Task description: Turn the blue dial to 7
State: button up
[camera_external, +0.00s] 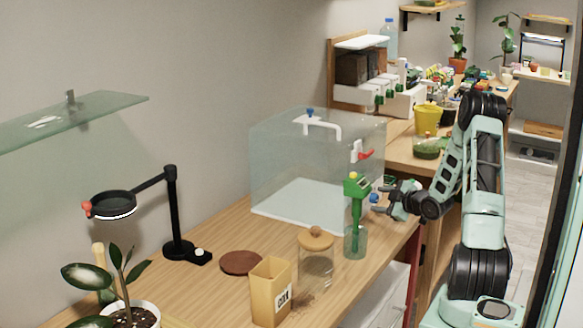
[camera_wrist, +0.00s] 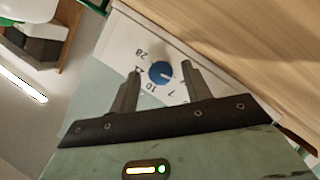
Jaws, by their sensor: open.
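The blue dial (camera_wrist: 161,72) is a small round knob on a white panel (camera_wrist: 126,40) with printed numbers around it. I can make out 28 at the upper left and 10 and 7 below; a pale mark shows on the dial's right part, but its exact setting is too small to read. My gripper (camera_wrist: 161,70) is open, with one finger on each side of the dial; I cannot tell whether they touch it. In the external view, the blue dial (camera_external: 374,198) shows just left of my gripper (camera_external: 388,197), near the bench edge.
A lidded jar (camera_external: 316,268) and a yellow box (camera_external: 270,292) stand further forward on the wooden bench (camera_external: 205,245).

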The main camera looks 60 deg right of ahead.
jog(key=shift+w, duration=0.2)
jog(key=c, duration=1)
jog(key=shift+p, duration=0.35)
